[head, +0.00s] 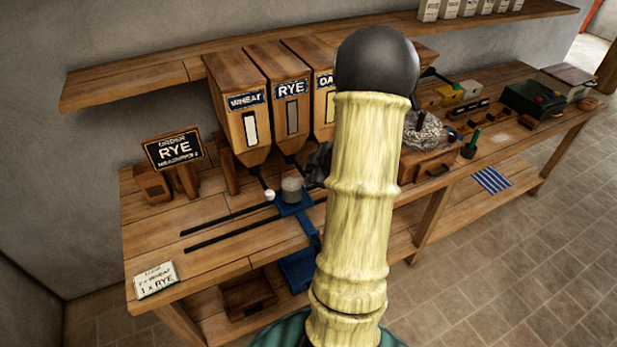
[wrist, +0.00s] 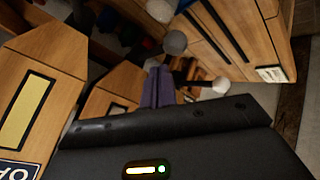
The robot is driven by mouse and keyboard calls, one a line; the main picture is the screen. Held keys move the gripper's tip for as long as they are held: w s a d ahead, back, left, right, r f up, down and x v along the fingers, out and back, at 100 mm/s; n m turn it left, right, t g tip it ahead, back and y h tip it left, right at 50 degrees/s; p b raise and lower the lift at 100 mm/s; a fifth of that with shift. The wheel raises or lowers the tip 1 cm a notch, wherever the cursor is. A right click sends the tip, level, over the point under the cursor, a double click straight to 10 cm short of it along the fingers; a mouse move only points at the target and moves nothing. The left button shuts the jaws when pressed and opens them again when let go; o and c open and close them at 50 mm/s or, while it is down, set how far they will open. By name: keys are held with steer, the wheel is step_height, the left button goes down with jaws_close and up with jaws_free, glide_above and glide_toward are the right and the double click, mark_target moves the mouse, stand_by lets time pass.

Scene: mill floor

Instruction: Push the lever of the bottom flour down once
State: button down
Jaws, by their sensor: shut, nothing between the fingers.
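Three wooden hoppers stand on the bench: WHEAT (head: 237,110), RYE (head: 284,100) and one reading "OA" (head: 312,62), partly hidden by my arm. A small card (head: 155,280) at the front left has RYE on its bottom line. My gripper (head: 318,165) is mostly hidden behind my arm. In the wrist view its purple fingers (wrist: 158,85) are shut and empty, near a grey knob (wrist: 175,42) and a white knob (wrist: 222,87); I cannot tell whether they touch.
A sign (head: 173,150) reading RYE stands at the left. Two dark slots (head: 230,218) run along the bench front. A drawer box (head: 433,168), a striped cloth (head: 491,180) and a dark green bin (head: 530,98) are on the right. A shelf (head: 130,82) runs above.

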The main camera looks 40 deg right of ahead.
steer(key=shift+f, duration=0.45)
steer(key=shift+f+b, duration=2.4)
steer(key=shift+f, duration=0.15)
stand_by(3.2)
stand_by(0.5)
steer(key=shift+r+p, duration=2.95)
steer(key=shift+r, duration=0.05)
